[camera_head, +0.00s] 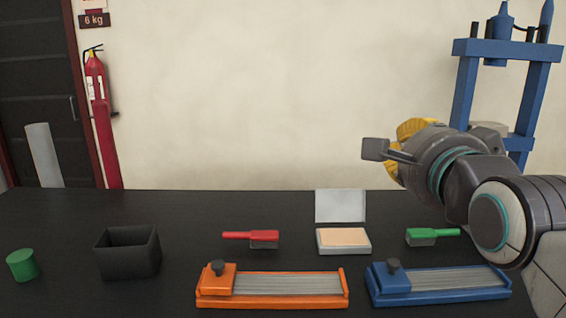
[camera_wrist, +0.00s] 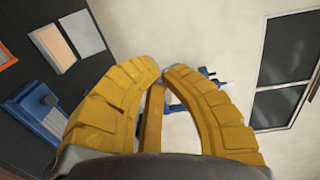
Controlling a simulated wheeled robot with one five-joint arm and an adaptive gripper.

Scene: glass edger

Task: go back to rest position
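In the head view my arm is raised at the right, and part of the yellow gripper (camera_head: 415,129) shows above the table, mostly hidden behind my wrist. The gripper is clear of everything on the table.
On the black table (camera_head: 70,225) are a green cylinder (camera_head: 22,265), black bin (camera_head: 128,253), red-handled brush (camera_head: 252,238), open box (camera_head: 343,240), green-handled brush (camera_head: 432,236), orange fixture (camera_head: 272,288) and blue fixture (camera_head: 437,283). A blue press frame (camera_head: 465,90) stands behind my arm.

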